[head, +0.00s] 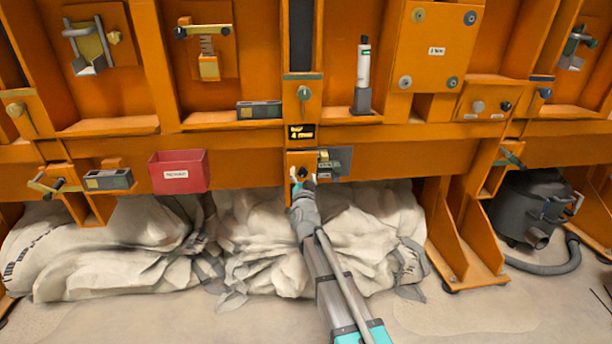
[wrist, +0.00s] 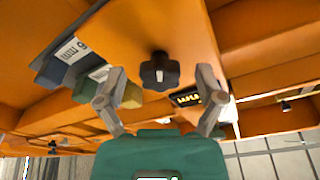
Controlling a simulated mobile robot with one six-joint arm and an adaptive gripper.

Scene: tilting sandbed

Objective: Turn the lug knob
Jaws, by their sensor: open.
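The lug knob is a black lobed knob (wrist: 160,70) on an orange panel, seen in the wrist view straight ahead between my fingertips. My gripper (wrist: 162,76) is open, with one finger to each side of the knob. A gap shows between each finger and the knob, and nothing is held. In the head view my gripper (head: 303,181) is at the small orange plate under the black label on the lower beam. There the knob is small and partly hidden by my gripper.
A grey labelled block (wrist: 66,58) sits close beside the knob in the wrist view. A red bin (head: 179,172) hangs on the beam to the left. White sacks (head: 375,225) lie below, and a dark vacuum (head: 530,205) stands at right. Bare floor lies in front.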

